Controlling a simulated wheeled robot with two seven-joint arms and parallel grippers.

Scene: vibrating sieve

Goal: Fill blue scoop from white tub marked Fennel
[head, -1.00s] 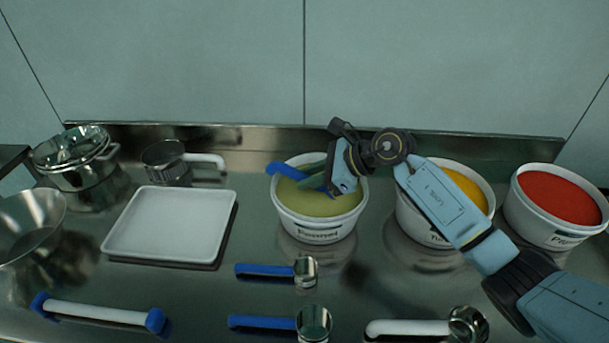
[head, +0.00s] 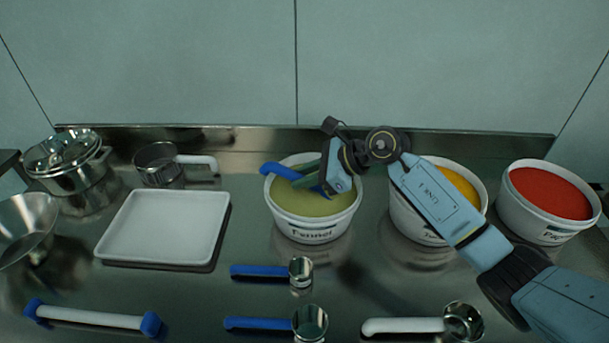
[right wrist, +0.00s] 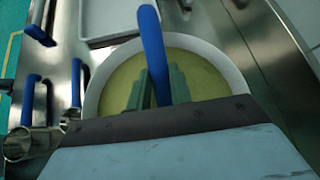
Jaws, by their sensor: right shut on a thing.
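The white tub marked Fennel (head: 314,232) stands in the middle of the counter, full of yellow-green powder (head: 312,205). My right gripper (head: 318,180) is over the tub and shut on the blue handle of a scoop (head: 277,170). The blue handle also shows between the fingers in the right wrist view (right wrist: 153,50). The handle slants up to the left over the tub's rim. The scoop's bowl is hidden, so I cannot tell whether it is in the powder or holds any. My left gripper is not in view.
Tubs of yellow (head: 452,188) and red powder (head: 550,192) stand to the right. Two blue-handled scoops (head: 262,271) (head: 260,324) and a white-handled scoop (head: 405,326) lie in front.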

